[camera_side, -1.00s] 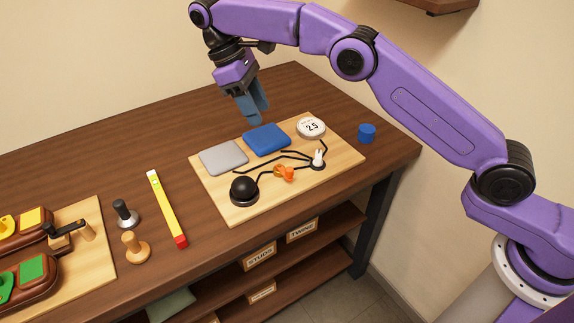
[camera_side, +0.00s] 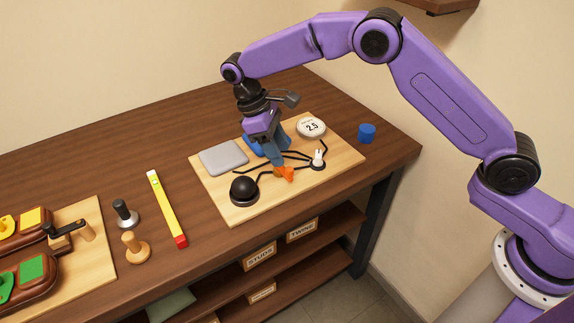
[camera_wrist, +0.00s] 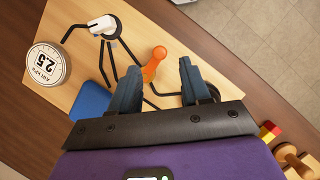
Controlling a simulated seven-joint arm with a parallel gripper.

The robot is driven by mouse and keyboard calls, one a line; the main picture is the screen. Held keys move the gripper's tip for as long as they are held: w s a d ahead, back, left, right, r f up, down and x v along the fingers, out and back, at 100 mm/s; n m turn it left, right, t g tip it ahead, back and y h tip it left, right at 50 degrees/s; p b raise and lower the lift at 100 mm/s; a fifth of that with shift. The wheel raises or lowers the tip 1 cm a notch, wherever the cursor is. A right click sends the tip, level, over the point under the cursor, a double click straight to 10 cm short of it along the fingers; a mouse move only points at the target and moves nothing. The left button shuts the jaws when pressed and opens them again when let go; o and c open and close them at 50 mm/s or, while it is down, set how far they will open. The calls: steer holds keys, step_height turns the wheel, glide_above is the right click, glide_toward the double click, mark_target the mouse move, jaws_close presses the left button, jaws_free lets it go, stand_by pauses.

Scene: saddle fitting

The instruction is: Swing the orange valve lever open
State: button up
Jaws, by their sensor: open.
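The orange valve lever (camera_side: 287,174) is on the light wooden board (camera_side: 232,212), among black tubes. In the wrist view the lever (camera_wrist: 153,64) lies just ahead of my gripper, in line with the left finger's side rather than centred between the fingers. My gripper (camera_side: 279,160) points down close behind the lever in the side view. In the wrist view my gripper (camera_wrist: 160,82) shows its two blue-grey fingers apart with nothing held. I cannot tell whether a finger touches the lever. The lever's base is partly hidden by the fingers in the side view.
On the board are a black bulb (camera_side: 244,188), a grey pad (camera_side: 223,158), a partly hidden blue pad (camera_side: 252,145), a round gauge reading 2.5 (camera_side: 311,127) and a white knob (camera_side: 318,158). A blue cylinder (camera_side: 367,133) stands right of the board. A yellow level (camera_side: 166,208) lies left.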

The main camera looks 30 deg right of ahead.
mark_target(288, 168)
steer(key=x, duration=0.5)
steer(key=shift+d+f, duration=0.1)
steer(key=shift+f, duration=0.25)
jaws_close()
